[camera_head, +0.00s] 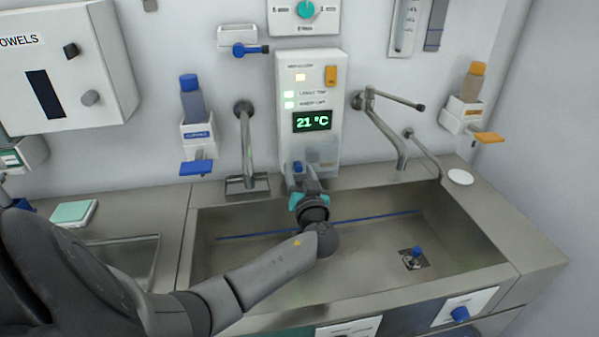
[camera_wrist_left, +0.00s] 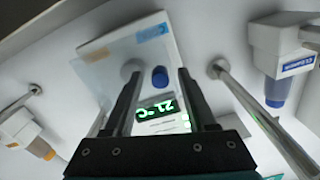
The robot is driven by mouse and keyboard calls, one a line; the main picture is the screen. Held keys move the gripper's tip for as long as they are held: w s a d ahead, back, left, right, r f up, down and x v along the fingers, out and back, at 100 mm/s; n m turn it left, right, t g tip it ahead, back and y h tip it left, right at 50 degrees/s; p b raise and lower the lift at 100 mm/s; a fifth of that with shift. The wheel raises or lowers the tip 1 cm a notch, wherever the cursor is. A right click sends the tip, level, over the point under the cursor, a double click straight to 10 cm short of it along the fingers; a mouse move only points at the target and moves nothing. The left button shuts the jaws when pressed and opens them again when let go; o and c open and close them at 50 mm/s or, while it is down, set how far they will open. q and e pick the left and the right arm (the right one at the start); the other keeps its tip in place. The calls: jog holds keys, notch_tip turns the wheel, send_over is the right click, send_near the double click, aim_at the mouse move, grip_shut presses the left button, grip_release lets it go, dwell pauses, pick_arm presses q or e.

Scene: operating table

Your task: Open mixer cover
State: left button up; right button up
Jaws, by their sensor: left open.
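The mixer panel (camera_head: 311,80) is a white wall box with a green "21 °C" display. Its lower part carries a see-through mixer cover (camera_head: 323,152), which also shows in the left wrist view (camera_wrist_left: 112,59), where the panel appears upside down. The cover seems to lie over a grey round knob (camera_wrist_left: 130,67); its exact angle is hard to tell. A blue button (camera_wrist_left: 160,77) sits beside the knob. My left gripper (camera_head: 304,170) is open, its fingers pointing at the panel's lower edge around the blue button. Contact cannot be told. My right gripper is not in view.
A steel sink (camera_head: 350,255) lies below the panel, with a drain and blue plug (camera_head: 416,252). A faucet (camera_head: 246,145) stands left of the panel and another (camera_head: 390,125) right. Soap dispensers (camera_head: 196,120) and (camera_head: 468,95) hang on the wall further out.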

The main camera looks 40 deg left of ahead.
pick_arm(q)
jog(key=shift+c, duration=0.2)
grip_shut()
dwell(0.3)
dwell(1.0)
